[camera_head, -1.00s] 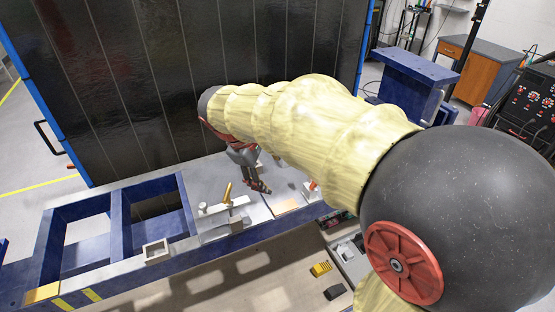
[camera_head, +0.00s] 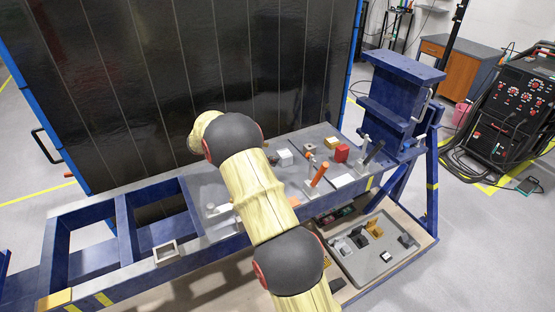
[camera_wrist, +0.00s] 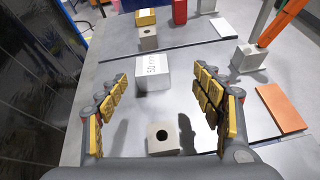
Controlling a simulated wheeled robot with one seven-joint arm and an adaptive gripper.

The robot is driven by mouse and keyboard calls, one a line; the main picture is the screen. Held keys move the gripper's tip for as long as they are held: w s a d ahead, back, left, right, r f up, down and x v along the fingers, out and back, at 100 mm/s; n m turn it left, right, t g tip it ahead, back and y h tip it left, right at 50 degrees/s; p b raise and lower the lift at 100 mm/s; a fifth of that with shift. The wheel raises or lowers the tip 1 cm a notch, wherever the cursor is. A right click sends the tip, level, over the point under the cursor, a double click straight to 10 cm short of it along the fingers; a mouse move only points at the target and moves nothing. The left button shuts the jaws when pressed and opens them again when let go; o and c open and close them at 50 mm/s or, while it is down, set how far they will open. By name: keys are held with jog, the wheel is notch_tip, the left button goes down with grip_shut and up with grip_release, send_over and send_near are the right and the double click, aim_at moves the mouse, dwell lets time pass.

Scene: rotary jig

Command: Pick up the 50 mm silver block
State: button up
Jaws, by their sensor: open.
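The silver block (camera_wrist: 153,70) has a pale label that seems to read 50 and sits on the grey plate in the wrist view. In the head view a silver block (camera_head: 284,157) stands just right of my arm. My gripper (camera_wrist: 160,78) is open, its yellow-padded fingers spread wide to the left and right. The block shows between the fingertips in the picture, nearer the left one, and no finger is seen touching it. In the head view my gripper is hidden behind my arm.
A grey block with a hole (camera_wrist: 162,139) stands nearer my palm, another (camera_wrist: 148,38) farther off. Beyond are a yellow block (camera_wrist: 146,17) and a red block (camera_wrist: 180,11). At right are an orange-handled clamp (camera_wrist: 250,55) and an orange plate (camera_wrist: 281,109). A dark panel (camera_head: 190,80) rises behind the table.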

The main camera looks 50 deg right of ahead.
aim_at(282, 154)
jog(key=shift+w+d+f+n+h, duration=0.15)
jog(key=shift+w+d+f+n, duration=0.15)
jog(key=shift+f, duration=0.35)
jog(key=shift+w+d+f+n+h, duration=0.2)
jog(key=shift+w+d+f, duration=0.2)
jog(key=shift+f, duration=0.2)
jog(key=shift+s+r+b+x, duration=0.15)
jog(key=shift+b+x, duration=0.1)
jog(key=shift+x, duration=1.7)
jog(key=shift+s+r+b+x, duration=0.1)
jog(key=shift+r+b+x, duration=0.15)
jog(key=shift+x, duration=1.65)
jog(key=shift+d, duration=0.1)
jog(key=shift+c, duration=1.4)
jog(key=c, duration=1.3)
jog(key=shift+c, duration=0.2)
